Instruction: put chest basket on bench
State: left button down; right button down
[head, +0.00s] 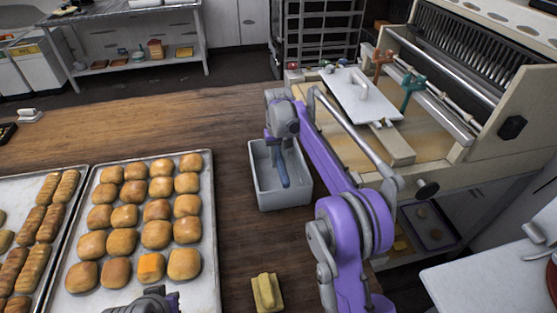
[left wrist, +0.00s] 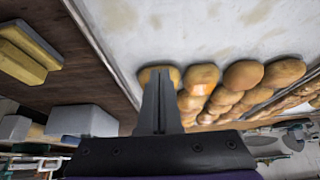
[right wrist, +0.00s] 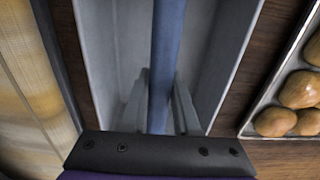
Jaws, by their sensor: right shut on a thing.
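The basket (head: 265,190) is a light grey open box with a blue handle (head: 280,168). It is upright at the right part of the wooden bench (head: 215,120); I cannot tell whether its base touches the wood. My right gripper (head: 281,150) reaches down over it and is shut on the blue handle. In the right wrist view the handle (right wrist: 166,60) runs between the fingers, with the basket's walls (right wrist: 228,60) around them. My left gripper (left wrist: 160,85) has its fingers together, over the near edge of the tray of rolls; its fingertips are out of the head view.
A metal tray (head: 210,235) of round rolls lies left of the basket, with another tray at far left. A yellow block (head: 267,291) lies in front. A pale machine (head: 455,165) stands to the right. The bench behind the trays is mostly clear.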

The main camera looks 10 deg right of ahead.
pick_arm(q)
jog(key=shift+f, duration=0.1)
pick_arm(e)
jog(key=shift+f, duration=0.15)
jog(key=c, duration=0.6)
grip_release()
jog(key=shift+c, duration=0.2)
